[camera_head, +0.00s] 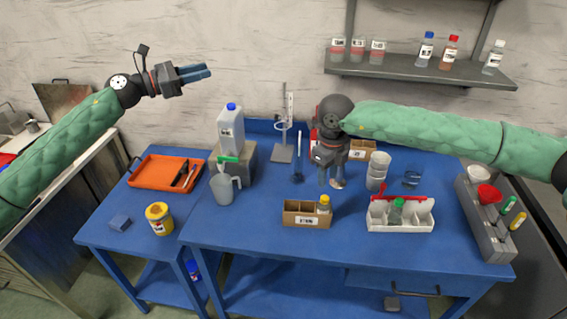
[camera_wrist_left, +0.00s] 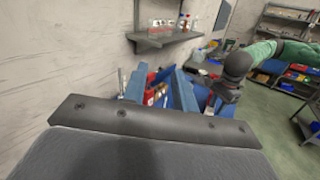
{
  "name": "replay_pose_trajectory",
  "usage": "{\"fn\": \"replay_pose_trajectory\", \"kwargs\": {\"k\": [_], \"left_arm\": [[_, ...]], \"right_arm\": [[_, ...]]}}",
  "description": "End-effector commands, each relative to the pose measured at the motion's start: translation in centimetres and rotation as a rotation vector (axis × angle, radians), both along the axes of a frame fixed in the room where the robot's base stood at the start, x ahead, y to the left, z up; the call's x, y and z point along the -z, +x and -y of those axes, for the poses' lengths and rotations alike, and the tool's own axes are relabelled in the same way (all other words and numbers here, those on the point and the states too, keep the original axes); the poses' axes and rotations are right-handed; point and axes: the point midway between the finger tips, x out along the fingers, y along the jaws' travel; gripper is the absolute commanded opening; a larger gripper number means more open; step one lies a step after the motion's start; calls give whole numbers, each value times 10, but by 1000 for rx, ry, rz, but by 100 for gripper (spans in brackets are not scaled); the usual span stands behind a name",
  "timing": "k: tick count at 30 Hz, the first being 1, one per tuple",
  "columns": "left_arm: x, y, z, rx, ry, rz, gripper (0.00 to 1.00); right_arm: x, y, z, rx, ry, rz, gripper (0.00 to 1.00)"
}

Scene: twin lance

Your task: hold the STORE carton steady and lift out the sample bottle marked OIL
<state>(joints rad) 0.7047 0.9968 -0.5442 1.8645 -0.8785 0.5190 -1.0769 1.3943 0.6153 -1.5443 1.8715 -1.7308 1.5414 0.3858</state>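A small brown carton (camera_head: 293,217) with a white label stands at the front middle of the blue table; the label is too small to read surely. A second brown carton (camera_head: 368,151) with a label stands at the back, partly behind my right arm. My left gripper (camera_head: 207,72) is raised high at the left, far from the cartons; its blue fingers are apart and empty in the left wrist view (camera_wrist_left: 160,88). My right gripper (camera_head: 331,181) points down behind the front carton, apparently open, apart from it.
A white carrier (camera_head: 400,226) with a green bottle stands right of the front carton. Stacked cups (camera_head: 377,170), a stand (camera_head: 282,152), a jug (camera_head: 223,190) and a grey rack (camera_head: 485,225) surround the work area. An orange tray (camera_head: 150,172) and yellow jar (camera_head: 159,218) are at left.

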Motion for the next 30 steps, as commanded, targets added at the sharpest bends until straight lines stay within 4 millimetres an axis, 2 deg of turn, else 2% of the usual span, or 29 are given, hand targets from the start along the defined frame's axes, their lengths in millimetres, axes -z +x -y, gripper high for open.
{"fn": "replay_pose_trajectory", "kwargs": {"k": [1,3,9,14,18,21,24,27,30], "left_arm": [[14,-2,20,41,61,25,28],[35,-6,45,101,158,67,28],[100,-24,113,298,442,199,28],[157,-43,162,492,686,323,28],[210,-62,198,704,925,454,28],[247,-76,219,883,1111,557,28],[277,-86,230,1060,1288,649,28],[299,-92,235,1218,1436,721,28],[312,-95,236,1343,1551,770,28]], "right_arm": [[0,0,0,0,0,0,36],[0,0,0,0,0,0,36],[0,0,0,0,0,0,36],[0,0,0,0,0,0,36],[0,0,0,0,0,0,36],[0,0,0,0,0,0,36],[0,0,0,0,0,0,36],[0,0,0,0,0,0,36],[0,0,0,0,0,0,36]]}}
